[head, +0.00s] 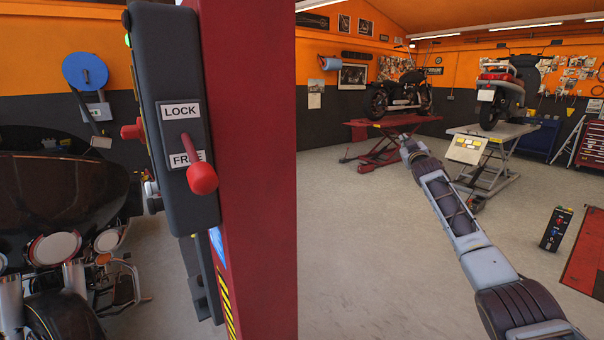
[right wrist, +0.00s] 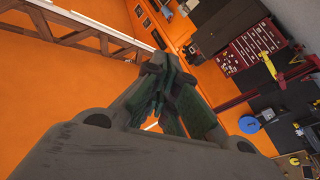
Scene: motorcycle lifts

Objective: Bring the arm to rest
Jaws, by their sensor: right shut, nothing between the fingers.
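My right arm reaches in from the lower right of the head view, out over the open floor. Its gripper (head: 404,140) is at the far end, small and partly hidden by the wrist. In the right wrist view the fingers of the right gripper (right wrist: 165,75) come together at the tips, shut with nothing between them. The gripper is well apart from the near red post (head: 258,170) and its lock box (head: 178,90). The box's red-knobbed lever (head: 202,178) points down, by the FREE label. My left gripper is in neither view.
A dark motorcycle (head: 400,92) stands on a red lift (head: 385,150) at the back. A scooter (head: 500,90) stands on a grey lift (head: 505,150). A small control box (head: 556,228) stands on the floor at right. The middle floor is clear.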

